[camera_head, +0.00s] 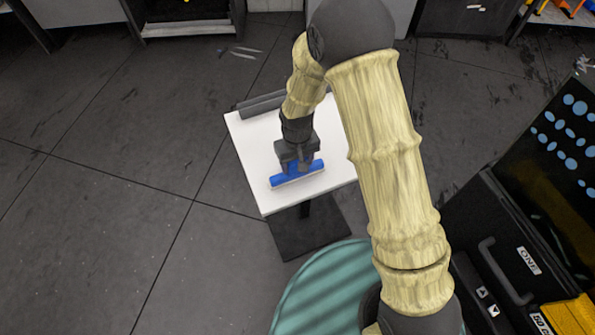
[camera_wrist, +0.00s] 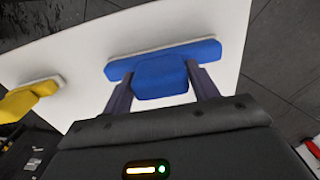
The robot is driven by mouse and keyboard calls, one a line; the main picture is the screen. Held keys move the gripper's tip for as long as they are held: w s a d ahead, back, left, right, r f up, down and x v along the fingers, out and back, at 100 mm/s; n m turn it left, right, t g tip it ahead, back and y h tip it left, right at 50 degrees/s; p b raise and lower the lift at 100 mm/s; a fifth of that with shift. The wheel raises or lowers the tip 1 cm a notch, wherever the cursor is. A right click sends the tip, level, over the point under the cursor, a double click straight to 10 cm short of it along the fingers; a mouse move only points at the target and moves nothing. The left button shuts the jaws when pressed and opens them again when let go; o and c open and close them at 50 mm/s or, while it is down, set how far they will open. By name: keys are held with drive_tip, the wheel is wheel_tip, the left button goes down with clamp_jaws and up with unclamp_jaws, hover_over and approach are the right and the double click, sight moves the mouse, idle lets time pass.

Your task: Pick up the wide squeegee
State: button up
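The blue wide squeegee (camera_head: 297,175) lies on the white tabletop (camera_head: 262,190). In the wrist view the squeegee (camera_wrist: 160,75) shows its long blue head with a pale edge, and a blocky blue handle facing me. My gripper (camera_head: 297,160) is right above it, pointing down. In the wrist view the two dark fingers of my gripper (camera_wrist: 161,82) stand apart, one on each side of the blue handle. They look very close to its sides; I cannot tell whether they press on it.
A yellow tool (camera_wrist: 24,100) with a pale edge lies on the tabletop at the left of the wrist view. A dark grey bar (camera_head: 265,102) runs along the table's far edge. A black cart (camera_head: 490,225) stands at right. Floor at left is clear.

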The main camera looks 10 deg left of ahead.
drive_tip(key=c, duration=1)
drive_tip(key=shift+o, duration=0.2)
wheel_tip(320, 180, up, 10)
drive_tip(key=shift+r+b, duration=0.1)
drive_tip(key=shift+b, duration=0.95)
drive_tip(key=o, duration=0.8)
drive_tip(key=c, duration=0.3)
drive_tip(key=shift+w, duration=0.1)
